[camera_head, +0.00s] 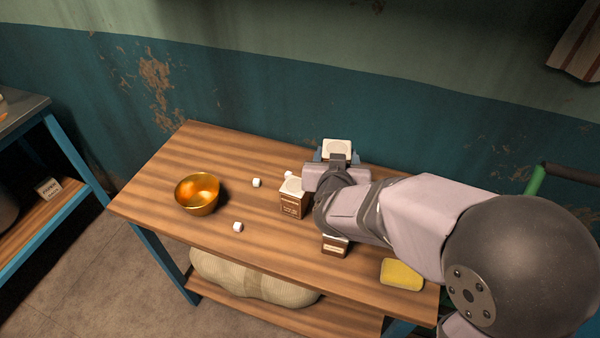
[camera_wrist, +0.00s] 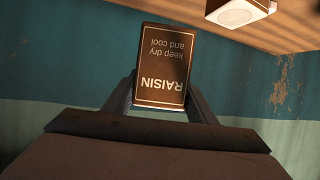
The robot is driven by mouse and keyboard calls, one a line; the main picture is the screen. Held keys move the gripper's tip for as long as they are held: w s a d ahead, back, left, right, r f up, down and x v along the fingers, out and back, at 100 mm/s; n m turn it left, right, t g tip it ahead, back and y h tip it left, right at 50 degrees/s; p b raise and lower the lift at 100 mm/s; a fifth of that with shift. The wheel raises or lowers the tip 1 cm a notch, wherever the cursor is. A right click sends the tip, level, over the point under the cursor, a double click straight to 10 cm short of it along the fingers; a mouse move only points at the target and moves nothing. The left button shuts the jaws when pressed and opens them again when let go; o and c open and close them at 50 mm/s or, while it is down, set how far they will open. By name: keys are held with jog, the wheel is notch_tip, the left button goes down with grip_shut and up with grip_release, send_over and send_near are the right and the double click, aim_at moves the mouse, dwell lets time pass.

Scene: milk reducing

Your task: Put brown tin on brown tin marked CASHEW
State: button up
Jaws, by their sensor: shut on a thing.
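A brown tin marked RAISIN (camera_wrist: 162,68) is between the fingers of my gripper (camera_wrist: 160,98), which is shut on it. In the head view its cream lid (camera_head: 337,148) shows beyond my wrist, near the table's back edge. A second brown tin with a cream lid (camera_head: 293,198) stands left of my wrist. A third brown tin (camera_head: 335,246) stands at the front, partly hidden by my arm. Their labels are too small to read, so I cannot tell which is marked CASHEW. One cream-lidded tin (camera_wrist: 238,12) shows at the wrist view's top right.
A golden bowl (camera_head: 197,194) stands on the left of the wooden table (camera_head: 170,160). A yellow sponge (camera_head: 402,274) lies at the front right. The table's far left is clear.

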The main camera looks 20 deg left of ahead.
jog(key=s+a+r+n+y+p, duration=0.1)
jog(key=s+a+r+y+p, duration=0.15)
jog(key=a+r, duration=0.4)
send_over(295, 185)
jog(key=shift+n+h, duration=0.25)
jog(key=shift+n, duration=0.05)
jog(key=shift+f, duration=5.3)
jog(key=shift+f, duration=0.2)
jog(key=o, duration=1.3)
jog(key=shift+c, duration=0.2)
jog(key=shift+o, duration=0.3)
